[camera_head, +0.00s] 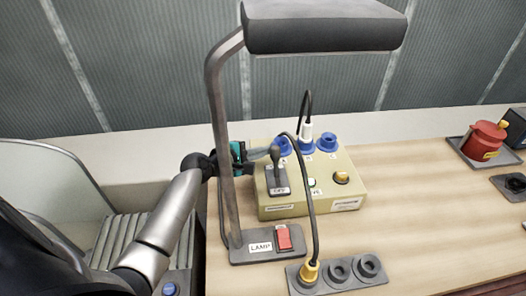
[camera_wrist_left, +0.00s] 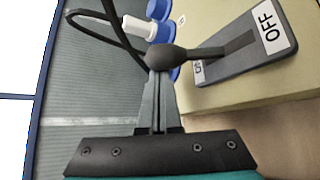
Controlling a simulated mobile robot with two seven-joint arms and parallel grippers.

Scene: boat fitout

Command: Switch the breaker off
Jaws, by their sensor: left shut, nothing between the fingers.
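The breaker is a black lever (camera_head: 276,160) with a round knob on a grey plate (camera_head: 278,189), on top of a beige box (camera_head: 340,198). In the left wrist view the plate (camera_wrist_left: 240,60) carries an OFF label at its near end and an ON label at the other. The lever (camera_wrist_left: 178,56) leans toward the ON end there. My left gripper (camera_head: 266,152) is at the knob's left side in the head view, partly behind the lamp post. Its fingers (camera_wrist_left: 158,85) are shut and empty, tips at the knob; whether they touch is unclear. My right gripper is not in view.
A lamp post (camera_head: 220,130) with a wide head (camera_head: 322,28) stands in front of my left arm. Its base has a red switch (camera_head: 283,238). A black cable (camera_head: 313,215) loops from a blue socket to an outlet strip (camera_head: 340,274).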

